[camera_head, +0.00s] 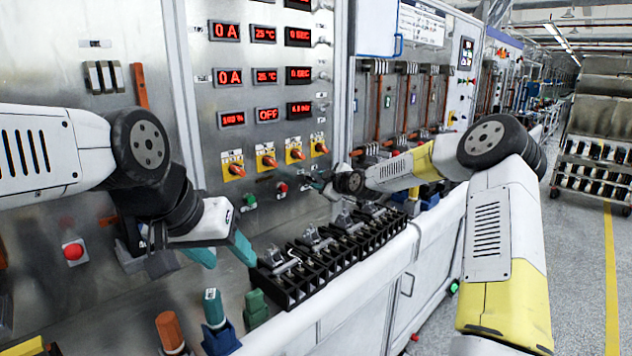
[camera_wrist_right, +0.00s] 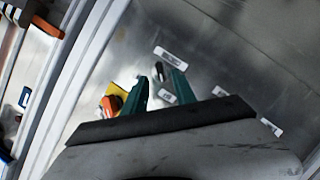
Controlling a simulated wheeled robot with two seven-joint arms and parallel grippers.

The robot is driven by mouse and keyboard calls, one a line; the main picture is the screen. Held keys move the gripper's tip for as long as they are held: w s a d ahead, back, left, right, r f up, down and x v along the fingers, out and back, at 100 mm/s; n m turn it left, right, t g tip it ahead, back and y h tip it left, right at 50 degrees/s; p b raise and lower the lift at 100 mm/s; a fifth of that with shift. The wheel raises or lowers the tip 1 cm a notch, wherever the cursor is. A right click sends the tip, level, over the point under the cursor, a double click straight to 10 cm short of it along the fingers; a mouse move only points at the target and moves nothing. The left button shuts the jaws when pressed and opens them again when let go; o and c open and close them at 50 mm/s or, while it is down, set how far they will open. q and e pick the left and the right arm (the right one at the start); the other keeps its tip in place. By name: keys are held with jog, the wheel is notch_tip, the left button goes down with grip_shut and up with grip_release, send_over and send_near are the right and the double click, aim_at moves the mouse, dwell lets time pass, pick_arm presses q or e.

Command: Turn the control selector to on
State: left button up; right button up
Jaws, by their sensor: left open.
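Four orange-handled selectors on yellow plates sit in a row on the metal panel: first (camera_head: 233,170), second (camera_head: 266,160), third (camera_head: 294,152) and fourth (camera_head: 319,147). I cannot read which label says control. My right gripper (camera_head: 318,183) is at the panel, below the fourth. In the right wrist view its teal fingers (camera_wrist_right: 157,88) are apart, with a small dark knob (camera_wrist_right: 159,72) showing between them; contact is unclear. An orange selector (camera_wrist_right: 112,103) on yellow lies left of the fingers there. My left gripper (camera_head: 224,252) is open and empty in front of the panel, pointing down.
Red displays fill the panel above; one (camera_head: 268,114) reads OFF. A green button (camera_head: 250,201) and red button (camera_head: 282,188) sit beneath the selectors. A row of black breakers (camera_head: 290,290) stands on the ledge below. A red button (camera_head: 74,251) is at far left.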

aim_at(314, 180)
jog(key=shift+x, duration=1.7)
jog(key=shift+c, duration=0.4)
grip_shut()
